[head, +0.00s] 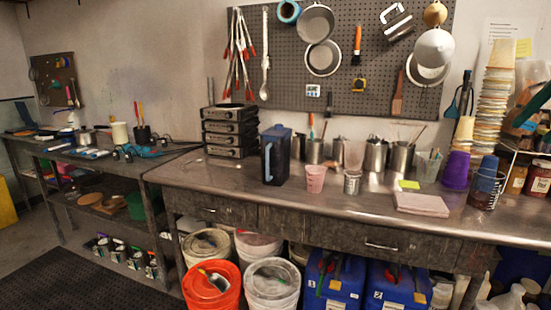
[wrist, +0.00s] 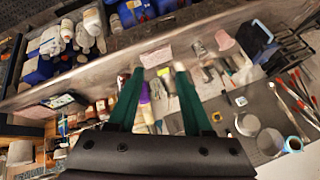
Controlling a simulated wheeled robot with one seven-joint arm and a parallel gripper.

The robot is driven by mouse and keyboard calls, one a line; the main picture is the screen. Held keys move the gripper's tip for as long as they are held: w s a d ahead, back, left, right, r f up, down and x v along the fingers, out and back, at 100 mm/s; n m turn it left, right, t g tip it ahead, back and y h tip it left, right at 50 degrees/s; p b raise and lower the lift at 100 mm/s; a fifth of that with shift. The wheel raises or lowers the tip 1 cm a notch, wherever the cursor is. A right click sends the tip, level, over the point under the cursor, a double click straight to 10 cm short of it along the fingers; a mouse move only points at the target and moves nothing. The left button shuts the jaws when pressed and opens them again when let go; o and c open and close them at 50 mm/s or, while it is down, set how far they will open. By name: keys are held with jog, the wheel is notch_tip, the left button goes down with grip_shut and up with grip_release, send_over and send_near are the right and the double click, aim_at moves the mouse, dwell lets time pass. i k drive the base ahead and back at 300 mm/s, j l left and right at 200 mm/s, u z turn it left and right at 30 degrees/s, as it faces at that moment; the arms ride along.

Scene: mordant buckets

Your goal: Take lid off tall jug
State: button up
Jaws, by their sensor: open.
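The tall jug (head: 275,158) is dark blue with a lighter handle on its left side. It stands upright on the metal workbench in the head view. Its lid (head: 276,131) appears as a dark blue cap at the top, too small to make out in detail. In the wrist view the jug (wrist: 256,40) shows at the upper right, tilted by the camera's angle. My gripper (wrist: 160,72) shows in the wrist view with its two green fingers spread apart and nothing between them. It is apart from the jug. It is not visible in the head view.
A dark drawer stack (head: 229,132) stands close left of the jug. A pink cup (head: 315,179) and a tin (head: 352,183) stand to its right, with metal canisters (head: 315,151) behind. The bench front (head: 225,180) is mostly clear. Buckets (head: 272,285) stand below. Tools hang on a pegboard (head: 340,45).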

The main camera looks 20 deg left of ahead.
aim_at(278, 130)
jog(key=i+j+u, duration=0.4)
jog(key=i+j, duration=0.35)
jog(key=j, duration=0.25)
jog(key=i+j+u, duration=0.35)
jog(key=i+j, duration=0.4)
jog(key=i, duration=0.1)
